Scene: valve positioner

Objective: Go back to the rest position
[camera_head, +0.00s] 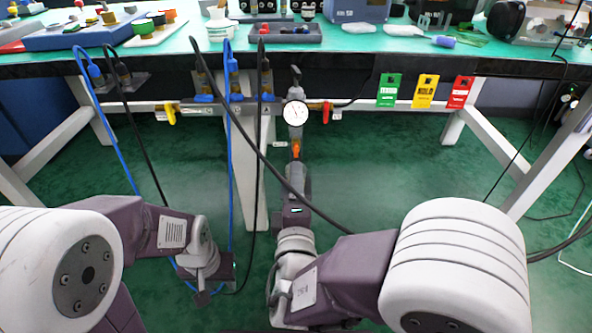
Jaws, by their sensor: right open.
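My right gripper (299,176) reaches forward from the dark wrist at the lower middle, below the bench edge. It is open, with no object seen held in it. A round white dial gauge (296,112) and an orange part (295,150) stand just beyond its tips in the picture; I cannot tell whether they touch. My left gripper (208,292) hangs low at the left of centre and points down, close to a blue hose. Its fingers are small and dark, so its opening cannot be made out.
A green-topped bench (345,48) spans the back, crowded with trays and instruments. A rail below carries a yellow lever (170,113), a red lever (325,112) and green, yellow and red tags (426,91). Blue (110,140) and black hoses hang near both arms. Green floor is open between the legs.

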